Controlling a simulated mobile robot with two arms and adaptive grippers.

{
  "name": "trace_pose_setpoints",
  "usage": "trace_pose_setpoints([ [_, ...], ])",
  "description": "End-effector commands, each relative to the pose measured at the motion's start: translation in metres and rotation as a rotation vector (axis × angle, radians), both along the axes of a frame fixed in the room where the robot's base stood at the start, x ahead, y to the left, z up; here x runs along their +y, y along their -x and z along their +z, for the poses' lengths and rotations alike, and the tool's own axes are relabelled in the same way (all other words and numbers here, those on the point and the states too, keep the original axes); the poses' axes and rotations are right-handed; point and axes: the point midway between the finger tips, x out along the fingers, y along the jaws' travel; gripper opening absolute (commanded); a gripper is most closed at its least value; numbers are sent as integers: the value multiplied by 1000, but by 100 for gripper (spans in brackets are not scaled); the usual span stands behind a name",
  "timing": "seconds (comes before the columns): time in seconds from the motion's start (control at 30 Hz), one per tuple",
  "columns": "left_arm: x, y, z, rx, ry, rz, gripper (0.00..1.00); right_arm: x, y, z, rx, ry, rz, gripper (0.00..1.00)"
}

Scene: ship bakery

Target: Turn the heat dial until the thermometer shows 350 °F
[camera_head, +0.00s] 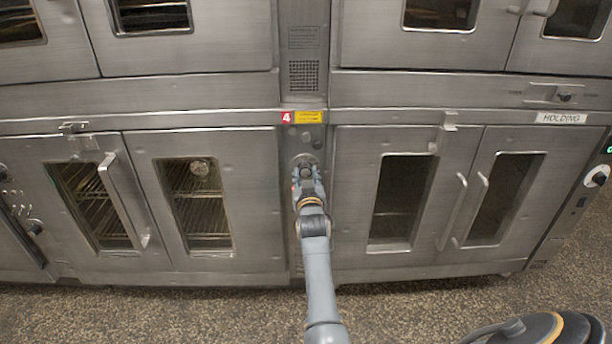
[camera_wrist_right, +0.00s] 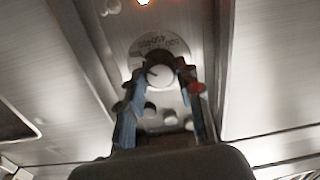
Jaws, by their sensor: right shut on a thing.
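My right gripper (camera_head: 307,182) reaches up to this panel. In the wrist view the fingers of my right gripper (camera_wrist_right: 160,70) stand on both sides of the dial and are shut on it. I cannot make out a thermometer or its reading. My left gripper is not in view.
Steel oven doors with windows flank the panel, with handles on the left door (camera_head: 122,200) and right door (camera_head: 453,212). A red 4 label (camera_head: 286,117) and a yellow label (camera_head: 308,117) are above the dial. Another control panel with a knob (camera_head: 599,179) is at the right edge.

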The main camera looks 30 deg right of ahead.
Motion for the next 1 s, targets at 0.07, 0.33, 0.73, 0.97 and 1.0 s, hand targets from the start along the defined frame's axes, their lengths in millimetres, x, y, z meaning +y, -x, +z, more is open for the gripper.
trace_pose_setpoints([
  [0.07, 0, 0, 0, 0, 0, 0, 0, 1, 0, -2, 4, -3, 1, 3],
  [0.33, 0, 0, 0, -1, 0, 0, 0, 0, 0, -2, 3, -1, 1, 57],
  [0.73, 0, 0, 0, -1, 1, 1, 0, 0, 0, 15, -2, 2, -1, 57],
  [0.97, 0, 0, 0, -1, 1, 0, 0, 0, 0, 60, -3, 3, -1, 57],
  [1.0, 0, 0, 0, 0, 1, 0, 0, 0, 0, 67, -2, 2, 0, 57],
])
